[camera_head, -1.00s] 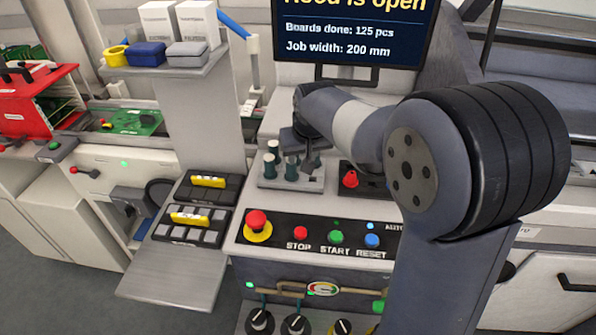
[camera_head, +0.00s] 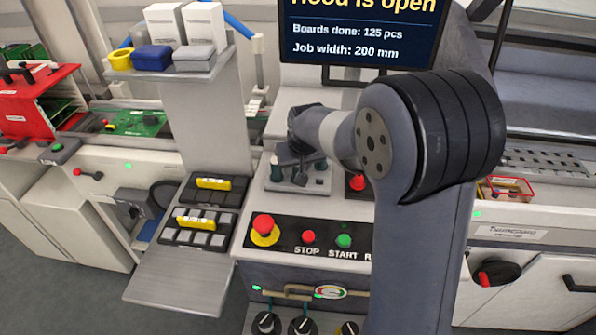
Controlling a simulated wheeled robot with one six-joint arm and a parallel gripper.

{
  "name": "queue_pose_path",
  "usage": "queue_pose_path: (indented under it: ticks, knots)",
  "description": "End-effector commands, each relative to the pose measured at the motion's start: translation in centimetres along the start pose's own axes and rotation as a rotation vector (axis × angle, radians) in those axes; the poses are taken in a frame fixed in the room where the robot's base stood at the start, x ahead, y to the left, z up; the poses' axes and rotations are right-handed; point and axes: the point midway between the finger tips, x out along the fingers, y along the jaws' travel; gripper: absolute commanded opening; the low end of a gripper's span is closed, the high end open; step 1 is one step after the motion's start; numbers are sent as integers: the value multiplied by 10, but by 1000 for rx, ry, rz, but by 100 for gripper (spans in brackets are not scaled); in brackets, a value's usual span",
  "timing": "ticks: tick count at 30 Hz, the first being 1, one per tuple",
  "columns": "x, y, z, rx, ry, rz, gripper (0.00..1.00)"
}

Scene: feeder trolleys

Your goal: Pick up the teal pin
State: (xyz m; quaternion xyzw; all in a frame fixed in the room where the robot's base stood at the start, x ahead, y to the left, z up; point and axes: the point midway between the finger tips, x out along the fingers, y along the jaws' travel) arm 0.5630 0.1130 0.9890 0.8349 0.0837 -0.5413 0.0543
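Dark teal pins stand upright in a grey block (camera_head: 318,184) on top of the machine console. One teal pin (camera_head: 275,169) shows left of my gripper and another (camera_head: 321,164) shows to its right. My gripper (camera_head: 299,178) points down over the middle of the block, between these pins in the picture. It hides part of the block and whatever stands behind it. The fingers are small and dark, so I cannot tell whether they are open, shut or touching a pin.
A red knob (camera_head: 357,182) sits right of the block, close to my arm. A red emergency button (camera_head: 264,226) and the START button (camera_head: 344,241) are in front. Trays with yellow labels (camera_head: 196,222) lie to the left. A screen (camera_head: 362,35) stands behind.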

Motion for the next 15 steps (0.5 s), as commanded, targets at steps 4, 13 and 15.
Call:
queue_pose_path:
  ticks: [4,13,15]
  knots:
    - [0,0,0,0,0,0,26]
    - [0,0,0,0,1,0,2]
    - [-1,0,0,0,1,0,0]
